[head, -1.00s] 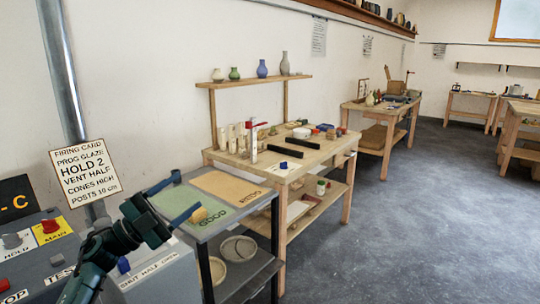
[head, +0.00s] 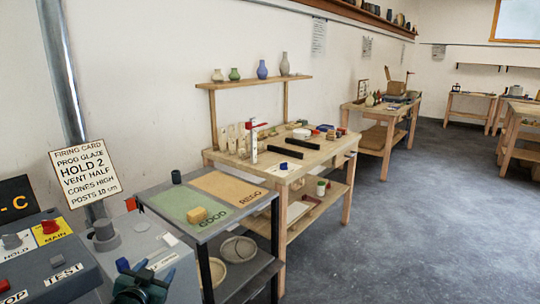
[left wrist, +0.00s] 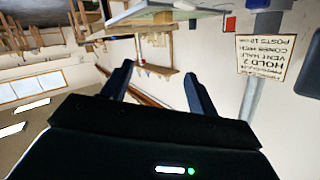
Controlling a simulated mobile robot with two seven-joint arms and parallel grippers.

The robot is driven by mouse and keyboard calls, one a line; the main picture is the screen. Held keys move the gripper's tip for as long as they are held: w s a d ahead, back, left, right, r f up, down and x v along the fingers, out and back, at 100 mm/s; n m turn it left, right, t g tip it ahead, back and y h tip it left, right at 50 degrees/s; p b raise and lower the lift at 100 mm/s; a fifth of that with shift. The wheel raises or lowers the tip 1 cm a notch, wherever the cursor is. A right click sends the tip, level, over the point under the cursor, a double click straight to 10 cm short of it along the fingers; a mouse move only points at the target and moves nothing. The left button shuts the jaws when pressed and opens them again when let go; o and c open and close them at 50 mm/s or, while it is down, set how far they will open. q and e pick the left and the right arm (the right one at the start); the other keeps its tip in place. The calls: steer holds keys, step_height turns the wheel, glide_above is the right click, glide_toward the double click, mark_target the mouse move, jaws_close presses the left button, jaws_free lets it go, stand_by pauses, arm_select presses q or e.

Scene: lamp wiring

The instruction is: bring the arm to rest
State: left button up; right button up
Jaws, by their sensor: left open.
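My left gripper (left wrist: 160,82) is open and empty in the left wrist view, its two dark fingers apart with nothing between them. The wrist camera sees the room upside down. In the head view only a dark green part of my left arm (head: 145,288) shows at the bottom edge, in front of the control panel. My right gripper is not in view.
The firing card (head: 86,173) stands behind the panel. Open floor (head: 400,230) lies right.

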arm_select(q)
steer(key=s+d+f+g+h, duration=0.1)
steer(key=s+d+f, duration=0.3)
steer(key=s, duration=0.6)
steer(key=s+d+f+g+h, duration=0.1)
steer(key=s+d+f, duration=0.4)
steer(key=s, duration=0.6)
steer(key=s+d+f+g+h, duration=0.1)
steer(key=s+d+f, duration=0.3)
steer(key=s, duration=0.6)
steer(key=shift+s+d+f+n+g, duration=0.2)
steer(key=shift+d+f+n+g, duration=0.15)
steer(key=shift+d+g, duration=0.45)
